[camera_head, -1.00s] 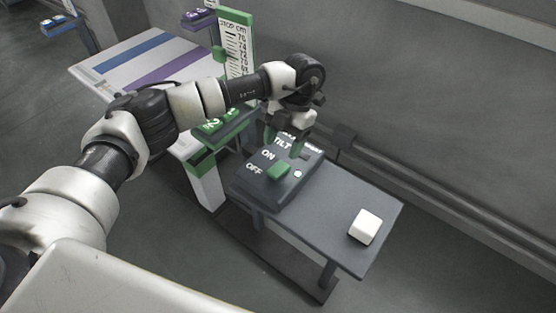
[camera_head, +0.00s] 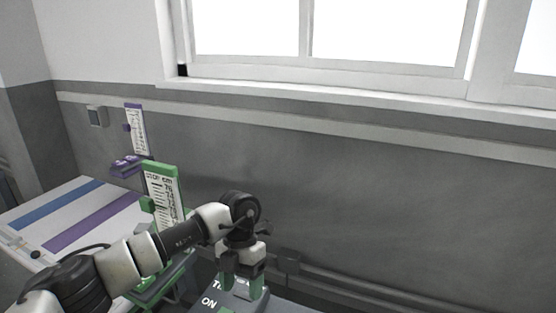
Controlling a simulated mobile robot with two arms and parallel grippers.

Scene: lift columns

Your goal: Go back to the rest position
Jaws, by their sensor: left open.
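My left arm comes in from the lower left, and its gripper (camera_head: 242,288) points down over the dark control panel (camera_head: 207,308). The two fingers stand apart with green tips, and I see nothing held between them. My right gripper is not in view.
A green-framed scale (camera_head: 165,200) stands left of my gripper, with a purple-framed scale (camera_head: 137,130) farther back. A white table with blue and purple stripes (camera_head: 75,222) lies at left. A grey wall (camera_head: 400,200) with a window (camera_head: 380,35) runs behind.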

